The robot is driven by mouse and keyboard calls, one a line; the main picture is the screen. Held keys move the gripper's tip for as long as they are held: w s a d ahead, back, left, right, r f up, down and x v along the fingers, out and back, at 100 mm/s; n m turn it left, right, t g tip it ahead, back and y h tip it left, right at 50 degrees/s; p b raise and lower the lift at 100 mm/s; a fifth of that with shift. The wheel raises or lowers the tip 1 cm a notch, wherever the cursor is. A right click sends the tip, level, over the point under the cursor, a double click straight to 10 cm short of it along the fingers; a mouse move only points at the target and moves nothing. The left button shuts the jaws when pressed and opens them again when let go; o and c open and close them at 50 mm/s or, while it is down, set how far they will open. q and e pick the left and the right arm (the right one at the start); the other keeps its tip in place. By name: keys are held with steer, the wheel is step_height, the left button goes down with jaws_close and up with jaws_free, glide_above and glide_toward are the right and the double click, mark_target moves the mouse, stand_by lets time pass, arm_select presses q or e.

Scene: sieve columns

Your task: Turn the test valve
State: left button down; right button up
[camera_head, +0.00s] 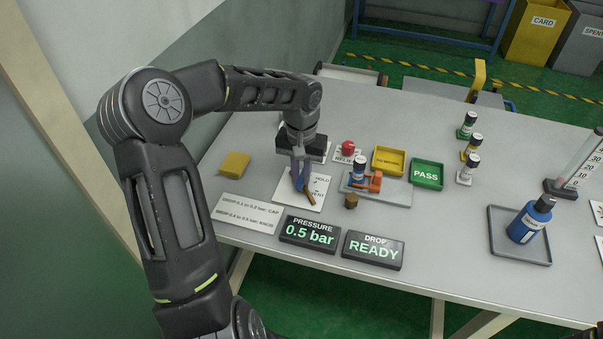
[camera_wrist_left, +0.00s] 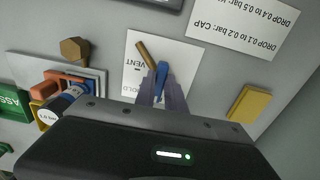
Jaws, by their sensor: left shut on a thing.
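The test valve shows in the head view as a blue lever (camera_head: 298,180) with a brass-coloured bar (camera_head: 308,194) beside it, on a white card (camera_head: 318,188) whose print is partly hidden. In the left wrist view the blue lever (camera_wrist_left: 162,70) and the brass bar (camera_wrist_left: 146,54) lie over the card marked VENT and HOLD (camera_wrist_left: 133,75). My left gripper (camera_head: 298,170) reaches down over the valve, and its fingers (camera_wrist_left: 161,88) are shut on the blue lever. The fingers and gripper body hide part of the valve. My right gripper is not in view.
The pressure display (camera_head: 310,234) reads 0.5 bar and the drop display (camera_head: 373,250) reads READY. Right of the valve are a brass hex piece (camera_head: 351,201), an orange clamp (camera_head: 373,181) holding a small column, and yellow (camera_head: 389,160) and green (camera_head: 427,174) trays. A yellow block (camera_head: 234,164) lies left.

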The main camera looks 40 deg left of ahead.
arm_select(q)
steer(key=shift+m, duration=0.5)
steer(key=m+p, duration=0.1)
steer(key=m, duration=0.2)
steer(key=shift+a+r+m, duration=0.1)
steer(key=shift+a+m, duration=0.05)
steer(key=shift+m, duration=0.15)
steer(key=m, duration=0.4)
steer(key=shift+a+p, duration=0.1)
steer(key=shift+p, duration=0.3)
steer(key=c, duration=1.4)
jaws_free()
